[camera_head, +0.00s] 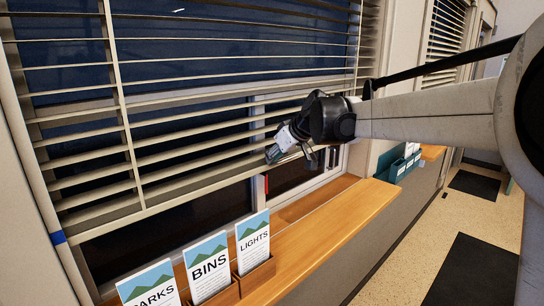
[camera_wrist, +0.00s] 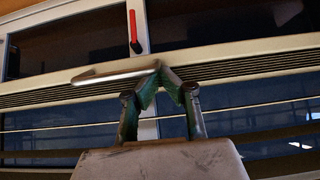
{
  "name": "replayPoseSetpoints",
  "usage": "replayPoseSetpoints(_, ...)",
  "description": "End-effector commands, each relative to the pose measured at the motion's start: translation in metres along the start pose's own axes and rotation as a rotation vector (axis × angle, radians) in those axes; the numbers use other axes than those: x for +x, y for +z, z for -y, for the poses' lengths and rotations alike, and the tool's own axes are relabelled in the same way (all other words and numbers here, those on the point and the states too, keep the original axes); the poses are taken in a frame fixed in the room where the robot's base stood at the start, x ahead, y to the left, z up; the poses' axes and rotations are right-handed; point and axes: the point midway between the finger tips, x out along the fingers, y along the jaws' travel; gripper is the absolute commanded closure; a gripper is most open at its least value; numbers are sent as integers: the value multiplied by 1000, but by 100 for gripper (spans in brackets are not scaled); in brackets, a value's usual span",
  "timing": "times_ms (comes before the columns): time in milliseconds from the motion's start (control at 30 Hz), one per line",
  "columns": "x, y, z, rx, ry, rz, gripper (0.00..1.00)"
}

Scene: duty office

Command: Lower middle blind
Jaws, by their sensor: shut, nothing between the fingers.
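A large slatted blind (camera_head: 190,125) hangs partly lowered across the near window in the head view; that it is the middle one is not certain. Its bottom rail (camera_head: 170,198) slants up to the right, with dark window glass below. My gripper (camera_head: 277,154) is at the lower slats, near the right part of that rail. In the wrist view my gripper (camera_wrist: 165,74) has its fingers together at the tips, with nothing between them. A pale metal handle (camera_wrist: 112,75) lies just left of the fingertips, in front of the slats; whether they touch is unclear.
A wooden sill (camera_head: 325,220) runs below the window, with leaflet holders (camera_head: 210,270) at its near end. A red window handle (camera_wrist: 133,25) is close above the fingers in the wrist view. Another blind (camera_head: 445,30) hangs farther right. Floor is at the right.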

Motion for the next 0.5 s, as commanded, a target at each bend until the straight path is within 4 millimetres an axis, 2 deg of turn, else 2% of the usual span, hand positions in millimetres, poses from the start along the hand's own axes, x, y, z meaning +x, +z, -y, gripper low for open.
replayPoseSetpoints(167,32,32,0,-1,-1,2,100)
replayPoseSetpoints(500,107,108,0,-1,-1,2,100)
